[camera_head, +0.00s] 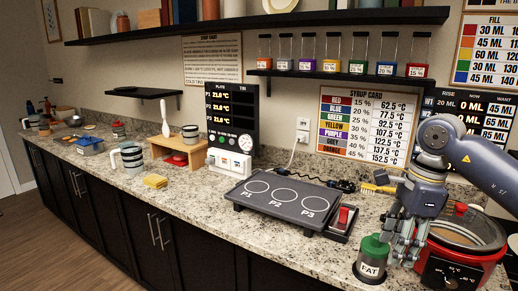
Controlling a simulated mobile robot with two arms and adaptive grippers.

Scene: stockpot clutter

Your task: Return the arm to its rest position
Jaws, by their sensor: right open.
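My right arm comes in from the right, and my right gripper (402,252) points down over the right end of the counter. It is open, with its fingers between a green-lidded jar labelled FAT (371,268) and a red cooker (440,270). The jar stands upright on the counter, just left of the fingers. I cannot tell whether the fingers touch the jar or the cooker. Nothing shows held in the gripper. My left gripper is out of view.
A dark plate marked P1, P2 and P3 (284,204) lies left of the gripper, with a red switch (343,219) beside it. A yellow brush (377,189) lies behind. Shelves with colored jars (333,53) hang above. The granite counter (200,202) has bare room near its front edge.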

